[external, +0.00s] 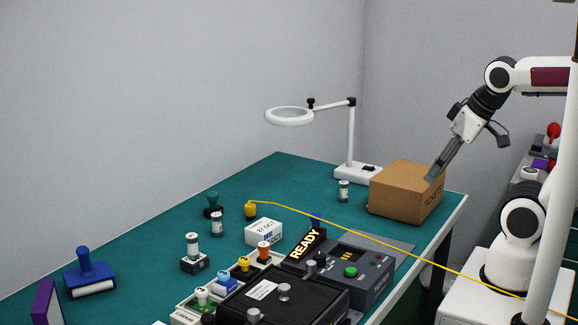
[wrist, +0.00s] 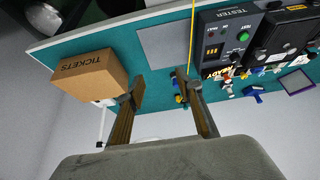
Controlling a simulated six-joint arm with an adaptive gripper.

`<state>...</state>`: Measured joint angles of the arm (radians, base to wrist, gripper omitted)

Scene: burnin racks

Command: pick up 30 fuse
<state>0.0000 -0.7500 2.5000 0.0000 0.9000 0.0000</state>
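Several small cylinders with pale bodies and grey caps, which look like fuses, are in the external view. One fuse (external: 343,191) stands beside the cardboard box, another (external: 217,224) stands mid-table, and a third (external: 192,246) sits upright in a dark block (external: 195,263). Their markings are too small to read, so I cannot tell which is the 30. My gripper (external: 433,178) points down and left, its tips overlapping the box's right side in the picture. In the wrist view my gripper (wrist: 158,88) has its fingers apart with nothing between them.
The TICKETS box (external: 395,190) stands at the table's right; it also shows in the wrist view (wrist: 88,76). A magnifier lamp (external: 352,140) stands behind it. The tester (external: 360,275), stamps and a date block (external: 263,233) crowd the front. A yellow cable (external: 385,237) crosses the table.

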